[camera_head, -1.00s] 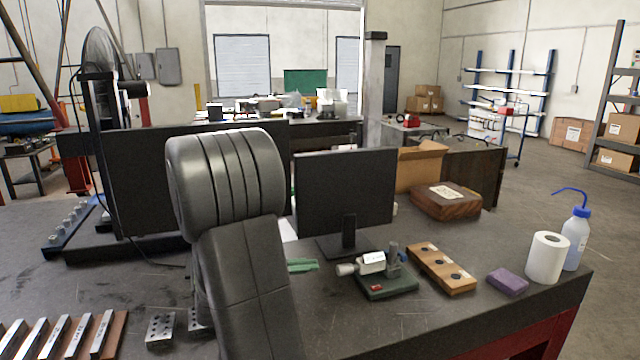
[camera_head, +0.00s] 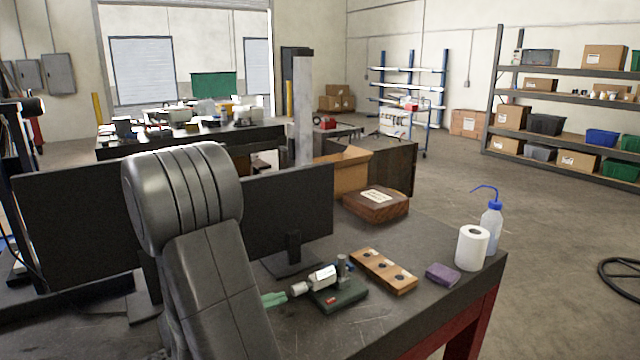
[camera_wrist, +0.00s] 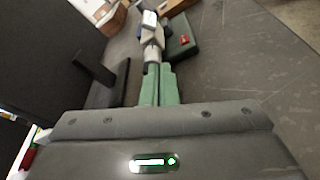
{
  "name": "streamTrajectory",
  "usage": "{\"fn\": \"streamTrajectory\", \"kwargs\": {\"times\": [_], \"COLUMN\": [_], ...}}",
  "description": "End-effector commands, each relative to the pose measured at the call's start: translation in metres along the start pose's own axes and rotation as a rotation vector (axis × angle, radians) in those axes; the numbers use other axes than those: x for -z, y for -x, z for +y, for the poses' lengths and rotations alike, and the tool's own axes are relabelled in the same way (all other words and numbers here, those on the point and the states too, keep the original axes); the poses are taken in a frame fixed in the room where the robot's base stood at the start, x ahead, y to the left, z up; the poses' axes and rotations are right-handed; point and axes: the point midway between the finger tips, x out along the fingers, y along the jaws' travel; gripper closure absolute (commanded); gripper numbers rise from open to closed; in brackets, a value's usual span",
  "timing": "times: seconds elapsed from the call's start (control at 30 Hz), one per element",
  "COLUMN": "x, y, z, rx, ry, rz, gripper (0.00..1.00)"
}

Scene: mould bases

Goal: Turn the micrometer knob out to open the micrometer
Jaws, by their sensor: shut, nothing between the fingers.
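The micrometer (camera_head: 322,276) is a small white and grey tool held on a dark green stand (camera_head: 345,296) on the bench. Its knob (camera_head: 299,289) points left, and in the wrist view the knob (camera_wrist: 152,54) lies just beyond my fingertips. My gripper (camera_head: 284,298) has green fingers, which also show in the wrist view (camera_wrist: 159,72), shut together with nothing between them. The fingertips are close to the knob's end; I cannot tell whether they touch it. My arm hides the rest of the gripper in the head view.
A black monitor (camera_head: 288,212) stands behind the micrometer. To the right are a wooden block with dark holes (camera_head: 383,271), a purple block (camera_head: 442,274), a paper roll (camera_head: 472,248) and a wash bottle (camera_head: 491,224). The bench front (camera_head: 400,325) is clear.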

Motion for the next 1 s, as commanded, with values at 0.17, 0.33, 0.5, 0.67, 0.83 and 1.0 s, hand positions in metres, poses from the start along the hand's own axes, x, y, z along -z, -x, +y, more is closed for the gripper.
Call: {"fn": "streamTrajectory", "kwargs": {"times": [0.17,0.33,0.5,0.67,0.83,1.0], "x": [-0.004,-0.008,-0.01,-0.011,-0.01,-0.009], "y": [-0.023,-0.036,-0.04,-0.04,-0.04,-0.041], "z": [-0.002,-0.001,0.0,0.0,0.0,0.0], "rx": [0.003,0.002,0.001,0.0,0.0,0.001], "ry": [-0.004,-0.002,-0.001,-0.001,-0.001,0.0], "rz": [-0.002,0.0,0.0,0.0,0.0,0.0], "gripper": [1.0,1.0,1.0,1.0,1.0,1.0]}}
